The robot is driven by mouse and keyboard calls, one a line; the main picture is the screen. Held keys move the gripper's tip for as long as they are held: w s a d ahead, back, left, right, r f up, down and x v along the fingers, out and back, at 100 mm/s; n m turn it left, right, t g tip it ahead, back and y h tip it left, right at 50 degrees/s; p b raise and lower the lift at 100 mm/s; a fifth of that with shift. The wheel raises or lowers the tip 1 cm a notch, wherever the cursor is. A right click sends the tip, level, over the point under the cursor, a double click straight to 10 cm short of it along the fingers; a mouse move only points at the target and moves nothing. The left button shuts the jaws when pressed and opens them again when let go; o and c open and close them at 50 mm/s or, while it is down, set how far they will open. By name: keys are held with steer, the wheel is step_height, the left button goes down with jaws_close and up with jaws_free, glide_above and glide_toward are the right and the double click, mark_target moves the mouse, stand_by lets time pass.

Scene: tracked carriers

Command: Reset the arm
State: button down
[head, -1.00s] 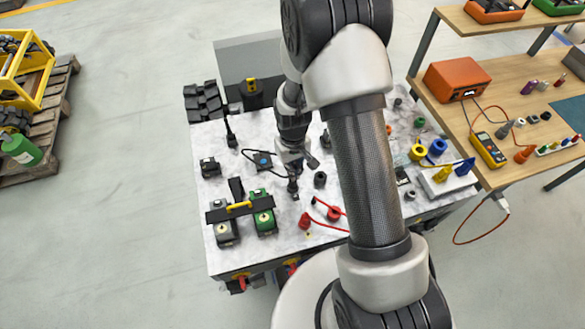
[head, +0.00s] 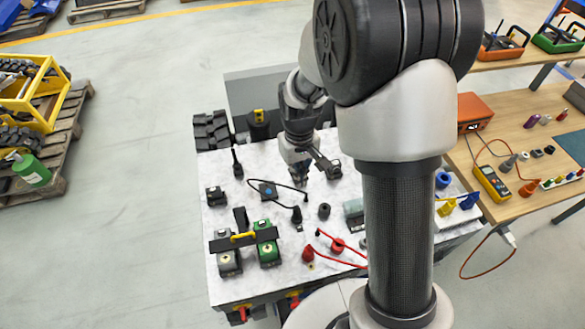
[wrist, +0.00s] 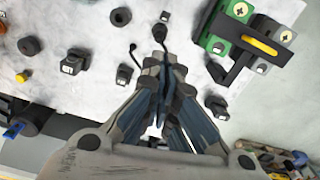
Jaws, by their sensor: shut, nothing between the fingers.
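My gripper (head: 300,180) hangs over the pale marbled worktop (head: 222,278) with its fingers pointing down. It is shut and empty. In the wrist view the closed fingers (wrist: 162,72) point at the worktop, and a small dark plug (wrist: 160,32) on a thin cable shows just beyond the tips. The head view shows this plug (head: 296,214) apart from the gripper. My forearm covers the right-hand part of the worktop.
Green (head: 268,252) and grey (head: 229,263) blocks under a black bar with a yellow handle (head: 243,237) stand at front left. A blue-topped device (head: 267,190), red-cabled plugs (head: 337,245) and a dark cylinder (head: 324,211) are near the gripper. A wooden bench (head: 520,150) stands at right.

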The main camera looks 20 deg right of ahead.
steer(key=shift+r, duration=0.15)
steer(key=s+r+m+t+b, duration=0.1)
steer(key=s+r+t+b, duration=0.2)
steer(key=s+r, duration=1.15)
steer(key=s+r+t+b, duration=0.1)
steer(key=s+r, duration=0.1)
steer(key=s, duration=0.4)
steer(key=shift+s+m+t, duration=0.3)
steer(key=shift+s, duration=0.1)
stand_by(0.5)
